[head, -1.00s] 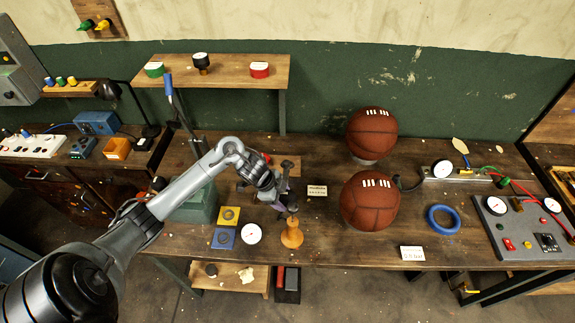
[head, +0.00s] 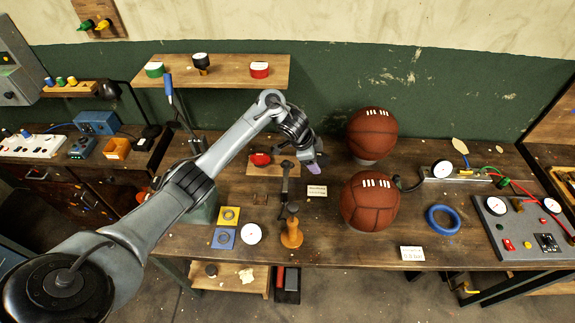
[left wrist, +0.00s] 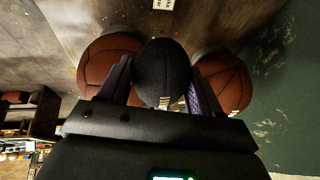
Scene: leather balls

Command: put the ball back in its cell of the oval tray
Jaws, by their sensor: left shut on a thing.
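My left gripper (head: 314,168) is above the bench, left of two large reddish-brown balls. In the left wrist view, my left gripper (left wrist: 158,85) has its purple fingers on either side of a dark ball (left wrist: 160,68) with a pale patch of lacing, and is shut on it. In the head view the dark ball is mostly hidden by the gripper. The rear brown ball (head: 371,133) and front brown ball (head: 369,203) sit on grey supports, with white laces on top. I cannot make out an oval tray. My right gripper is not in view.
A wooden-handled tool (head: 291,234) stands below the gripper, near a white dial (head: 251,234) and a card (head: 317,191). A blue ring (head: 443,219) and a gauge panel (head: 520,228) lie to the right. A raised shelf (head: 225,72) is behind left.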

